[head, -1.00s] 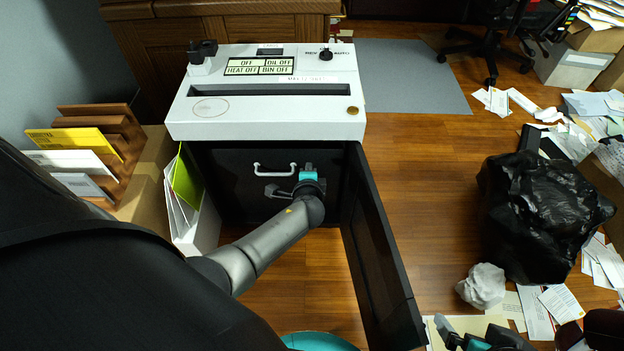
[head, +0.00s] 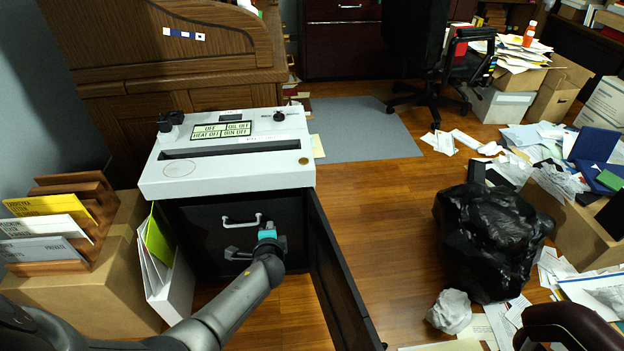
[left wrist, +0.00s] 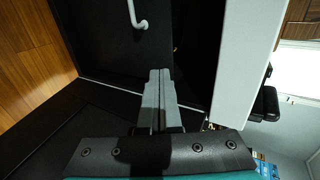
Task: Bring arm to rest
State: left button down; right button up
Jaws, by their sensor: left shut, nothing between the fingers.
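My left arm reaches in from the lower left of the head view. My left gripper (head: 240,254) is in front of the shredder's dark bin compartment, just below a light grey handle (head: 242,221). Its fingers are closed and empty in the left wrist view (left wrist: 160,90), apart from the handle (left wrist: 137,16), which lies ahead of them. The white shredder top (head: 228,160) with its slot and label panel is above the gripper. The open black door (head: 338,275) stands to the right of my arm. My right gripper does not show.
A card rack (head: 60,225) on a cardboard box (head: 85,290) and white binders (head: 168,275) stand close on the left. A black bag (head: 490,240), a crumpled paper ball (head: 449,311) and scattered papers lie right.

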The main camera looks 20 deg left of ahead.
pick_arm(q)
jog(key=s+d+r+n+g+h+p, duration=0.1)
jog(key=s+d+n+g+h, duration=0.2)
jog(key=s+d+n, duration=0.2)
jog(key=s+d+r+n+g+h+p, duration=0.1)
jog(key=s+d+n+g+h, duration=0.2)
jog(key=s+d, duration=0.8)
jog(key=s+n, duration=0.1)
jog(key=s, duration=0.7)
jog(key=shift+d+n+g+h, duration=0.3)
jog(key=shift+d+n, duration=0.1)
